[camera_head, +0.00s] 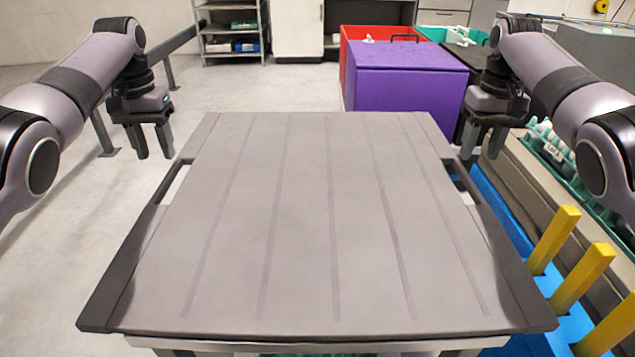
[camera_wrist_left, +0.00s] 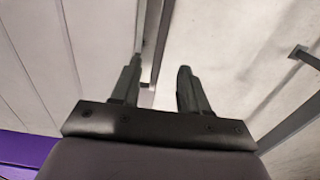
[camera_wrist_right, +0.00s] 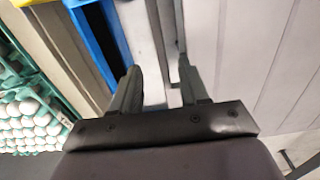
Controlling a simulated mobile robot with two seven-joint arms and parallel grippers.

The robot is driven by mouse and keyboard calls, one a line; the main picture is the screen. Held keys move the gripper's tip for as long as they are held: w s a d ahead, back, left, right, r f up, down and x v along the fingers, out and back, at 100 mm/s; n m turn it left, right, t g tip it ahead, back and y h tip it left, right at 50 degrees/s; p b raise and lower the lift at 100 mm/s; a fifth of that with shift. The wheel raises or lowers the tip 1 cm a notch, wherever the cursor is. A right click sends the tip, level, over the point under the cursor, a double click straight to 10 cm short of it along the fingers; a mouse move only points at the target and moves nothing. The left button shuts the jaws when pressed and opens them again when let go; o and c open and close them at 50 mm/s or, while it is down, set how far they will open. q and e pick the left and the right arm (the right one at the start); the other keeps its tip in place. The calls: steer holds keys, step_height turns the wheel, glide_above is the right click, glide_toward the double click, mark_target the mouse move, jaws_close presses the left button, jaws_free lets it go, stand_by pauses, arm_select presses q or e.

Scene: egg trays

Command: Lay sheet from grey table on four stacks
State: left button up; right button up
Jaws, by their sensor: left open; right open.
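A large grey sheet (camera_head: 330,215) with long grooves and a handle slot at its left and right sides lies flat in front of me on a pale support (camera_head: 300,344), mostly hidden beneath it. My left gripper (camera_head: 152,155) is open and empty beside the sheet's far left; in the left wrist view its fingers (camera_wrist_left: 160,68) straddle the line of the sheet's edge. My right gripper (camera_head: 482,152) is open and empty by the far right; its fingers (camera_wrist_right: 159,68) show likewise. Green trays of white eggs (camera_head: 550,140) show at the right, partly hidden by my arm.
A blue frame with yellow posts (camera_head: 585,278) stands close along the right side. A purple box (camera_head: 405,88) and a red bin (camera_head: 350,38) stand behind the sheet. Shelves (camera_head: 232,30) stand at the back. The floor at the left is mostly clear.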

mark_target(166, 179)
arm_select(q)
steer(key=shift+f, duration=3.3)
arm_select(e)
steer(key=shift+f, duration=3.25)
arm_select(q)
jaws_close()
arm_select(e)
jaws_close()
arm_select(q)
steer(key=shift+r, duration=0.2)
arm_select(e)
steer(key=shift+a+r, duration=0.1)
steer(key=shift+r, duration=0.05)
